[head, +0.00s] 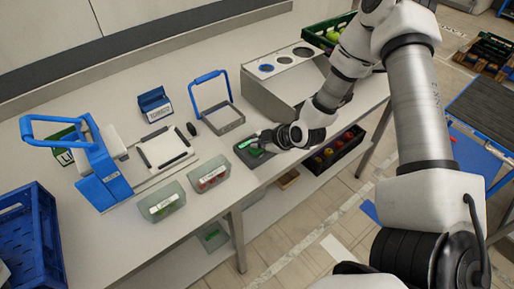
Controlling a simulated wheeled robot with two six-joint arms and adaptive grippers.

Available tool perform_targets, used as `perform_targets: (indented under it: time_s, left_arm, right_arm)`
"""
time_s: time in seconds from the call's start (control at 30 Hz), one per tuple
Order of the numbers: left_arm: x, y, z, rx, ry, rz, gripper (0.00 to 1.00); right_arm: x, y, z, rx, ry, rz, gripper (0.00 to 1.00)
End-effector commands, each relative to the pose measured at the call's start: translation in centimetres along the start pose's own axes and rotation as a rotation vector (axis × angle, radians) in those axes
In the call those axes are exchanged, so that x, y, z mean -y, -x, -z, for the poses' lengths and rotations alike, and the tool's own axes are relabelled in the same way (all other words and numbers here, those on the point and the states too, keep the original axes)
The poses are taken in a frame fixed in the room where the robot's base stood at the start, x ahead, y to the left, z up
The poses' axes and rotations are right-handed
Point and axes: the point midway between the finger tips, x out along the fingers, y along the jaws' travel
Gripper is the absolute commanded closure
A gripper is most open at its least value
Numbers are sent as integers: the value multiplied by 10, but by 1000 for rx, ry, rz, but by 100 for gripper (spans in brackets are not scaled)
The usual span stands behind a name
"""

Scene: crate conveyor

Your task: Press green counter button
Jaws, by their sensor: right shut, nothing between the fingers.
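A small dark grey unit (243,158) lies near the front edge of the white counter, with green (256,152) showing on its top. My right arm reaches in from the right, and my right gripper (254,142) is shut and empty at this unit. Its fingers and body cover part of the unit, so I cannot tell whether they touch the green button. My left gripper is not in view.
A grey stand with round holes (267,68) is just behind my right gripper. A blue-handled frame (224,120), clear boxes (162,203) and a blue press (102,170) stand to the left. A dark crate of produce (350,150) is below right.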

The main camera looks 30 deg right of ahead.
Motion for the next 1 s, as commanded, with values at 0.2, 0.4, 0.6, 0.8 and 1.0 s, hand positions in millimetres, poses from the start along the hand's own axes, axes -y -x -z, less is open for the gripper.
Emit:
perform_targets:
  time_s: [0.2, 0.4, 0.6, 0.8, 1.0]
  left_arm:
    - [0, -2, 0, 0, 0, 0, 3]
    - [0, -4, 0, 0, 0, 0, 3]
    - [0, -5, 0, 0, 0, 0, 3]
    - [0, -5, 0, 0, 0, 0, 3]
    - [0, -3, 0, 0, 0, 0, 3]
  right_arm:
    - [2, -2, -2, 0, 0, 0, 100]
    - [3, -4, -3, 0, 0, 0, 100]
    - [4, -6, -4, 0, 0, 0, 100]
    - [4, -6, -4, 0, 0, 0, 100]
    - [3, -4, -3, 0, 0, 0, 100]
